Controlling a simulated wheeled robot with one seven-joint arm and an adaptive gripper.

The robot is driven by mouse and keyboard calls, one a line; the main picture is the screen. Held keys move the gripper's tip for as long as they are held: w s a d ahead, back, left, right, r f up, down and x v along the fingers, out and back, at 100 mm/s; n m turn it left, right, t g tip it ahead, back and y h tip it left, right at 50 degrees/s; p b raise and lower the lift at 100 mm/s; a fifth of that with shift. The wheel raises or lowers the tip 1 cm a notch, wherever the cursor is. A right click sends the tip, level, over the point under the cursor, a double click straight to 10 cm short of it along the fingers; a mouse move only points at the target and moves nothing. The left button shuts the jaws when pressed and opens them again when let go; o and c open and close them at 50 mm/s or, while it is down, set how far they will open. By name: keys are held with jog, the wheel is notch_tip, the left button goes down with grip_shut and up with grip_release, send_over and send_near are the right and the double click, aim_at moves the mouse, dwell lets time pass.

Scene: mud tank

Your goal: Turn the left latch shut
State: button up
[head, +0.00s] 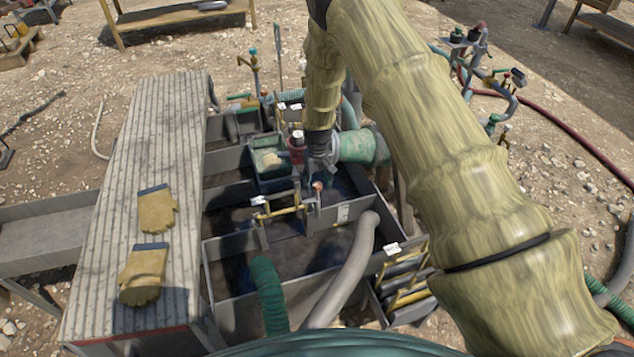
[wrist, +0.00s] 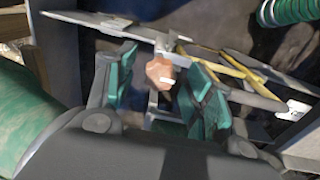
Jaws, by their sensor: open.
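My gripper (wrist: 162,82) is open in the wrist view, its green-padded fingers on either side of a copper-coloured knob (wrist: 159,71). The knob sits on a grey metal bracket at a divider of the tank and looks like the latch. I cannot tell whether either finger touches it. In the head view the knob (head: 318,185) shows just below my gripper, over the middle of the mud tank (head: 225,243). A yellow rail (head: 278,211) lies just left of it. Which way the latch is turned is not clear, and no second latch can be made out.
Gloves (head: 143,275) lie on the ribbed board (head: 110,220) at left.

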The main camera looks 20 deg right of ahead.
notch_tip(320, 180, up, 12)
dwell(0.6)
jog(key=s+f+p, duration=0.2)
jog(key=s+f, duration=0.3)
jog(key=s, duration=0.3)
jog(key=s+d+f+p, duration=0.1)
jog(key=s+f, duration=0.3)
jog(key=s, duration=0.4)
jog(key=s+f+p, duration=0.2)
jog(key=s+f, duration=0.3)
jog(key=s, duration=0.3)
jog(key=s+a+r+p, duration=0.1)
jog(key=s+r+p, duration=0.1)
jog(key=s, duration=2.2)
jog(key=shift+s+r+m+p, duration=0.3)
jog(key=shift+p, duration=0.25)
jog(key=shift+a, duration=0.1)
